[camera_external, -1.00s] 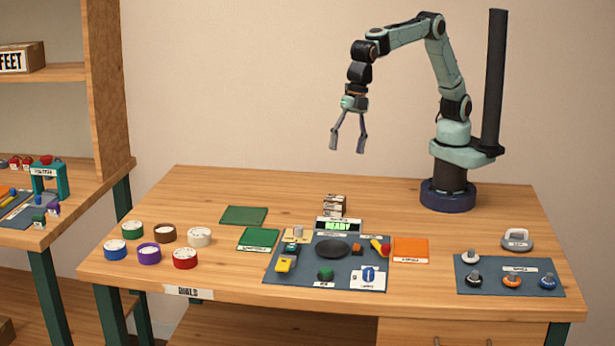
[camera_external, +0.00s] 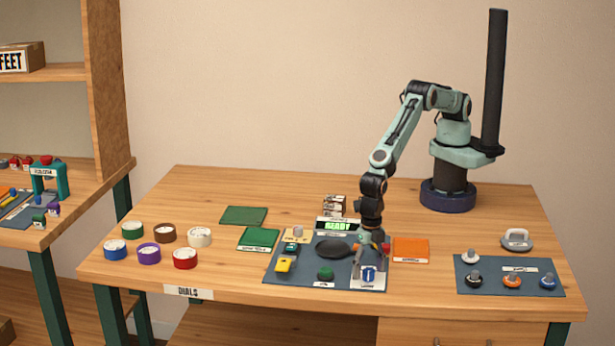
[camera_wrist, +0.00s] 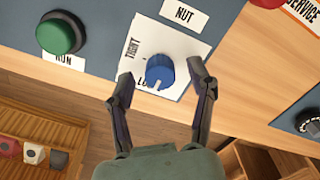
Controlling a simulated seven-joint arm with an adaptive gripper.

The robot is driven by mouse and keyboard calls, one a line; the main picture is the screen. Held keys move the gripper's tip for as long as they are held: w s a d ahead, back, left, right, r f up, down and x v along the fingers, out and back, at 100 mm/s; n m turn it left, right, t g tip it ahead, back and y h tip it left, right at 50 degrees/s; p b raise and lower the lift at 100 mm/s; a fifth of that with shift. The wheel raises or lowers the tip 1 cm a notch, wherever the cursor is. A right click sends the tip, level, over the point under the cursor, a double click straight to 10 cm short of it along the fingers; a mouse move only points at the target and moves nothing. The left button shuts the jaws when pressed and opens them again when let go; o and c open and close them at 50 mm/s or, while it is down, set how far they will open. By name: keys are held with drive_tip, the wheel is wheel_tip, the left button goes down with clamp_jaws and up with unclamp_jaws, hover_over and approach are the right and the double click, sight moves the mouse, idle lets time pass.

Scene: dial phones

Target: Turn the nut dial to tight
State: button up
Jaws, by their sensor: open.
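The nut dial (camera_wrist: 160,71) is a blue knob with a pale pointer line, on a white card (camera_wrist: 170,46) labelled TIGHT and LOOSE, the second word partly hidden. The pointer line faces down, near the LOOSE word, in the wrist view. A NUT label (camera_wrist: 185,14) sits beside the card. My gripper (camera_wrist: 160,68) is open, with one finger on each side of the dial; I cannot tell whether they touch it. The dial (camera_external: 369,275) also shows in the external view, under my gripper (camera_external: 369,268) at the right front of the blue-grey panel.
A green RUN button (camera_wrist: 61,33) stands left of the dial in the wrist view. A black plate (camera_external: 334,248), a READY display (camera_external: 338,226) and an orange mat (camera_external: 411,249) are close by.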

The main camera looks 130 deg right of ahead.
clamp_jaws()
drive_tip(key=shift+m, duration=0.4)
drive_tip(key=m, duration=0.3)
drive_tip(key=shift+m, duration=0.3)
drive_tip(key=m, duration=0.9)
drive_tip(key=shift+a+m, duration=0.1)
drive_tip(key=shift+m, duration=1.8)
drive_tip(key=shift+s, duration=0.1)
